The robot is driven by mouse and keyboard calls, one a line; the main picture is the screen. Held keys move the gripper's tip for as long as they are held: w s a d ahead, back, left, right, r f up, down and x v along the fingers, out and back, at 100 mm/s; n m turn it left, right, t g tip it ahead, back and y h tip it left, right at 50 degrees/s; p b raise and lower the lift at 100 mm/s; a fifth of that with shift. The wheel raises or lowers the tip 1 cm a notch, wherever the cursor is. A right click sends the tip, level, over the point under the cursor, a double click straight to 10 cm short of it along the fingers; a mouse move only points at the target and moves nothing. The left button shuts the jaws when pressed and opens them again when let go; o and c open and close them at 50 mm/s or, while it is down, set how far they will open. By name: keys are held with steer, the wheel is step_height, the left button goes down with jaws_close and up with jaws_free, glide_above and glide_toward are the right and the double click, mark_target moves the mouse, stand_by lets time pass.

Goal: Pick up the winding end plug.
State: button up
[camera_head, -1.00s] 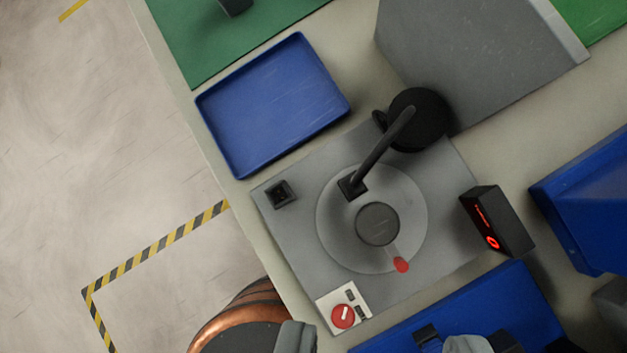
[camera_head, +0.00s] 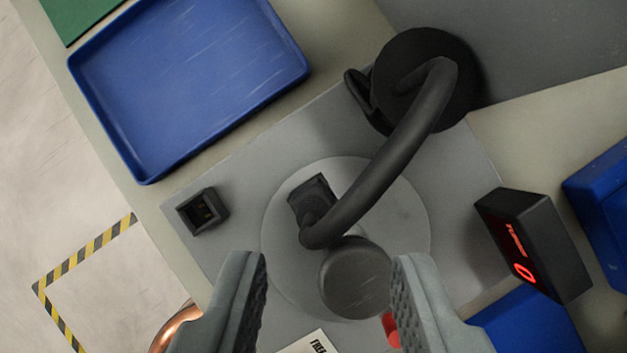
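The winding end plug (camera_head: 309,195) is a small black block at the near end of a thick black cable (camera_head: 395,150). It is on the round grey disc (camera_head: 405,215), beside a dark round hub (camera_head: 355,285). The cable arches from the plug to a black round spool-like part (camera_head: 470,75) at upper right. My gripper (camera_head: 328,262) is open and empty, its two grey fingers apart at the bottom of the view. The plug lies ahead of the fingertips, between their lines. Whether the plug is fixed to the disc cannot be told.
A small black socket (camera_head: 203,212) is on the grey plate, left of the disc. An empty blue tray (camera_head: 285,60) lies at upper left. A black display box (camera_head: 535,245) with red digits stands at right. A red knob (camera_head: 391,330) is partly hidden by the right finger.

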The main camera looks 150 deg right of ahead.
mark_target(309, 243)
steer(key=x, duration=0.5)
steer(key=shift+s+a, duration=0.25)
steer(key=shift+c, duration=0.5)
jaws_close()
